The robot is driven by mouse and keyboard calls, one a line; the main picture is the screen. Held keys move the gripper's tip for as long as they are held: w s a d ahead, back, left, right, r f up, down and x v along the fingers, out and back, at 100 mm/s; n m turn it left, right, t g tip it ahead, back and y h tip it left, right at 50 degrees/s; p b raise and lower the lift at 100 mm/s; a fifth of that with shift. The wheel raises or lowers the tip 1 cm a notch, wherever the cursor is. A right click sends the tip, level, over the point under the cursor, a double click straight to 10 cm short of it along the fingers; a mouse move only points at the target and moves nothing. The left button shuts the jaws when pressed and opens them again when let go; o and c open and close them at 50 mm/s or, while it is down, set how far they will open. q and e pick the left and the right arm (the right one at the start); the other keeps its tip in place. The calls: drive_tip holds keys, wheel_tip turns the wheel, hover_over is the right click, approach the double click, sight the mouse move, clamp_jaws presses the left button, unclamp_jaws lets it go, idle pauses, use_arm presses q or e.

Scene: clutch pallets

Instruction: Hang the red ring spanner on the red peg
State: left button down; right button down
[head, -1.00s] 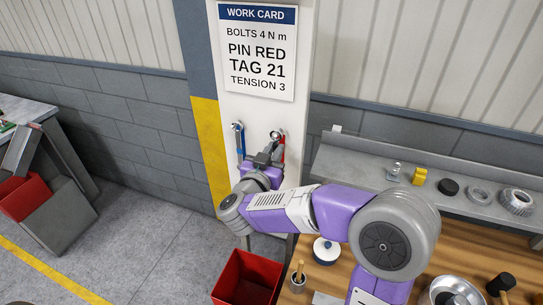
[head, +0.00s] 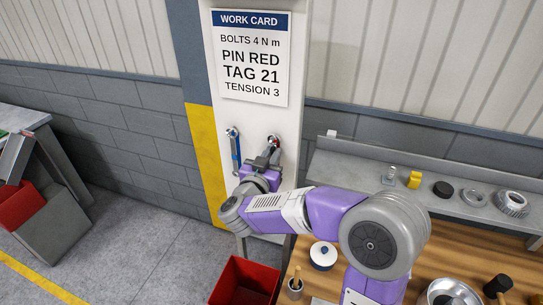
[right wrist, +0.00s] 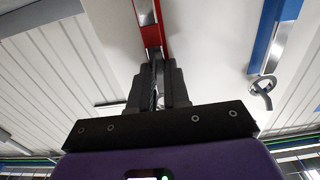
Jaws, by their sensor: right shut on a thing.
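The red ring spanner (right wrist: 149,35) has a red shank with a pale strip and shows above my fingers in the right wrist view. My right gripper (right wrist: 160,88) is shut on it. In the head view my right gripper (head: 270,153) is close to the white panel (head: 290,115), just below a dark and silvery ring or peg with a bit of red (head: 273,142). My fingers hide the ring end, and I cannot tell whether it is around the red peg. My left gripper is out of view.
A blue spanner (head: 236,150) hangs on the panel to the left; it also shows in the right wrist view (right wrist: 268,35). The work card (head: 250,58) is above. A grey shelf (head: 345,165) with parts is at right, a red bin (head: 240,285) below.

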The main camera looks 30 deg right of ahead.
drive_tip(key=c, duration=1)
unclamp_jaws()
drive_tip(key=shift+a, duration=0.1)
